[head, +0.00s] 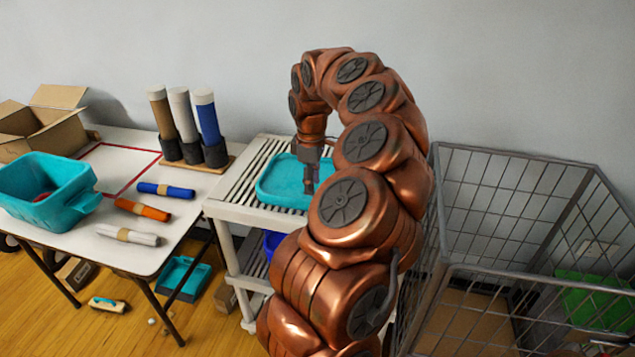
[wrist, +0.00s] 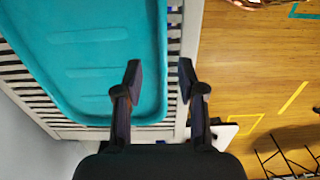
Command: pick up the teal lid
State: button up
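The teal lid (head: 277,182) lies flat on the slatted top of a pale shelf unit, partly hidden by my arm in the head view. My gripper (head: 309,186) points down over the lid's right part. In the wrist view the lid (wrist: 85,45) fills the upper left. There my gripper (wrist: 160,78) is open and empty, with one finger over the lid and the other past its edge. The lid's rim and the shelf edge show between the fingers. I cannot tell how high the fingertips are above the rim.
The shelf unit (head: 236,213) stands between a white table (head: 190,212) and a wire cage (head: 520,157). On the table are a teal bin (head: 45,190), an orange roll (head: 142,209), a blue roll (head: 166,190) and upright rolls in a stand. The wall is close behind.

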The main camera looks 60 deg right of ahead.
aim_at(308, 201)
jog(key=f, duration=0.3)
jog(key=w+a+f+p, duration=0.1)
jog(key=shift+f, duration=0.35)
jog(key=shift+d+f, duration=0.1)
jog(key=shift+f, duration=0.3)
grip_shut()
